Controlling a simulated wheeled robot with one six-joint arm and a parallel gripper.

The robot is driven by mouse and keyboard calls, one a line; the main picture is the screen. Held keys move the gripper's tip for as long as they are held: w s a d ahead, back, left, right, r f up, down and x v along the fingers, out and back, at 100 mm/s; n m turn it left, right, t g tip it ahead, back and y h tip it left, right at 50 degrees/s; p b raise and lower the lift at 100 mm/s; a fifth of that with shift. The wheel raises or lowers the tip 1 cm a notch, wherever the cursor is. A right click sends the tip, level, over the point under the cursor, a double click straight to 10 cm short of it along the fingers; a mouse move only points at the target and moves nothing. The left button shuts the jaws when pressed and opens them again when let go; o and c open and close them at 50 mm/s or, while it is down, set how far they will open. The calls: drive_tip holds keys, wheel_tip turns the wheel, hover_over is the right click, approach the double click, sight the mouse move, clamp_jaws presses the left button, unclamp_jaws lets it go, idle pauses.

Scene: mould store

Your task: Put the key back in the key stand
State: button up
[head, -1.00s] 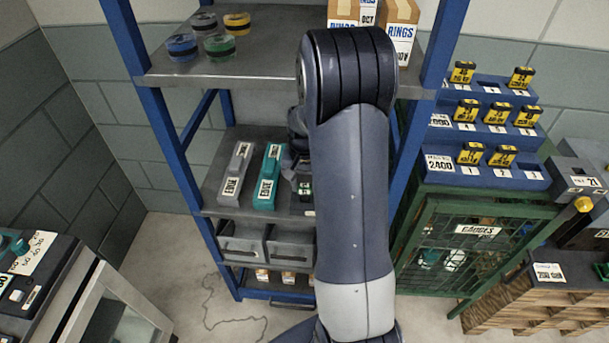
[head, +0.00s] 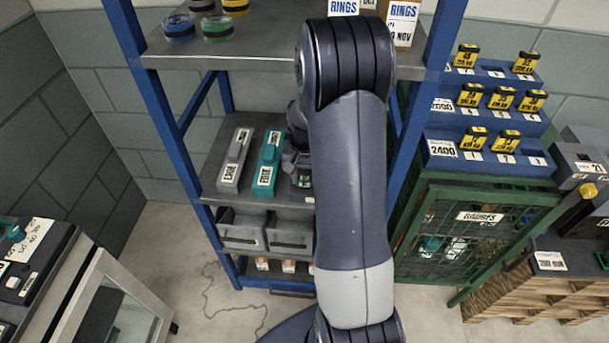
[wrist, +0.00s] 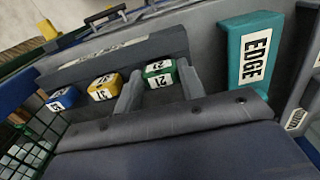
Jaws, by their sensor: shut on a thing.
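In the wrist view my gripper (wrist: 158,84) has one finger on each side of a green-topped key (wrist: 160,71), marked with a two-digit number, and is shut on it. The key stand (wrist: 118,58) looks like a long grey block with a white label strip. A yellow key (wrist: 105,87) and a blue key (wrist: 63,98) sit in a row along it, left of the green one. The green key is level with this row, close to the stand; I cannot tell whether it is seated. In the head view my arm hides most of this, with a small green patch (head: 303,181) showing beside it.
A teal EDGE block (wrist: 248,60) stands right of the gripper, also on the middle shelf in the head view (head: 268,160), beside a grey one (head: 234,160). A blue shelf post (head: 150,90) rises left. Stepped blue racks (head: 490,160) with yellow-topped items stand right.

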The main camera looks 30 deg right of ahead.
idle(0.3)
drive_tip(key=o, duration=1.1)
drive_tip(key=shift+c, duration=0.2)
wheel_tip(320, 180, up, 3)
drive_tip(key=p, duration=0.2)
drive_tip(key=shift+r+p, duration=0.1)
drive_tip(key=shift+p, duration=0.2)
drive_tip(key=shift+f+b, duration=0.5)
drive_tip(key=shift+b, duration=0.4)
drive_tip(key=shift+w+b, duration=0.1)
drive_tip(key=shift+b, duration=0.85)
drive_tip(key=shift+b, duration=1.25)
